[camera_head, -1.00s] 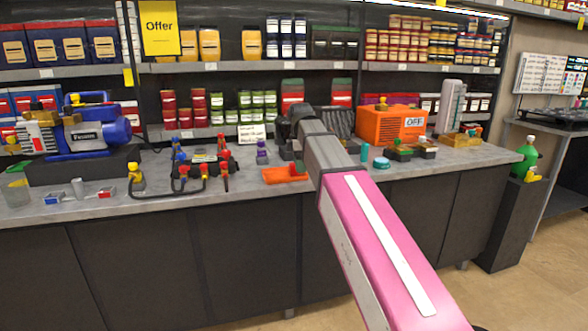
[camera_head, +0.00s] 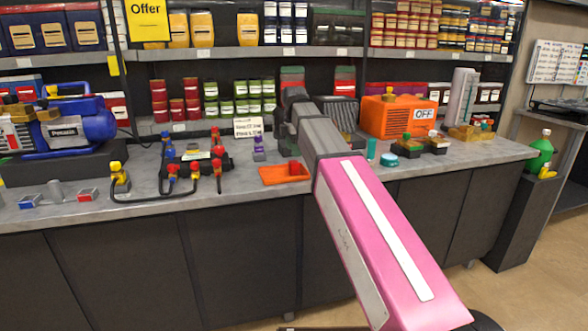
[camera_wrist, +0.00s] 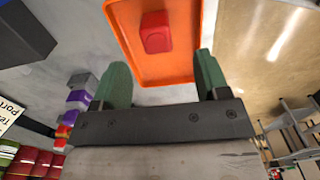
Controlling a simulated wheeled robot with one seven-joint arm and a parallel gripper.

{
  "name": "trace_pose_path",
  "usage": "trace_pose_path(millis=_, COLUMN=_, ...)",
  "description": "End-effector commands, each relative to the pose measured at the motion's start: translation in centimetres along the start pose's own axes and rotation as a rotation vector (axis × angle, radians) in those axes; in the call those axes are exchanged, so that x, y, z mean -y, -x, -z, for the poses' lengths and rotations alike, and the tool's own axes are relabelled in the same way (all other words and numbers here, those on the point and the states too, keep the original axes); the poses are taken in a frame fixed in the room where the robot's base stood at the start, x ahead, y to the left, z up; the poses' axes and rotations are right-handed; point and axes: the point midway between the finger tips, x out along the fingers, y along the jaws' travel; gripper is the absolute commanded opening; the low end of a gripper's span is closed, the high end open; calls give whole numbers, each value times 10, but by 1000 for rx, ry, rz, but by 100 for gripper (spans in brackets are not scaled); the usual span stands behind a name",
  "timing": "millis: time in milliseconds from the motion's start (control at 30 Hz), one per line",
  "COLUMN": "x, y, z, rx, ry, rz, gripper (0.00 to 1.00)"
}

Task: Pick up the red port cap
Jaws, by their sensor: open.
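The red port cap (camera_head: 294,168) sits on the flat orange tray (camera_head: 268,177) near the counter's front edge. In the wrist view the red cap (camera_wrist: 157,33) is a small rounded block lying on the orange tray (camera_wrist: 181,69). My gripper (camera_wrist: 161,63) is open and empty, with its two green fingers spread to either side of the tray's near end in the picture. The cap shows beyond the fingertips, roughly centred between them, and nothing touches it.
Left of the tray stand a purple-topped fitting (camera_head: 259,149) and a dark manifold with hoses (camera_head: 200,165). A blue vacuum pump (camera_head: 75,128) is at the far left. Right are a teal cap (camera_head: 390,160) and an orange box (camera_head: 392,117). Shelves line the back.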

Motion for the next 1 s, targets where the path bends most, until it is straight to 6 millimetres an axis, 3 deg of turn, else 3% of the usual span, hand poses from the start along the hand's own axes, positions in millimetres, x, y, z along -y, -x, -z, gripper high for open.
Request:
trace_pose_path(millis=267, x=-1, y=-19, z=0, rx=0, ry=-1, rz=1, gripper=68)
trace_pose_path(millis=600, x=-4, y=-60, z=-1, rx=0, ry=-1, rz=0, gripper=68)
trace_pose_path(millis=833, x=-4, y=-62, z=-1, rx=0, ry=-1, rz=-1, gripper=68)
trace_pose_path(millis=867, x=-4, y=-62, z=-1, rx=0, ry=-1, rz=-1, gripper=65)
trace_pose_path(millis=1000, x=-4, y=-61, z=-1, rx=0, ry=-1, rz=-1, gripper=19)
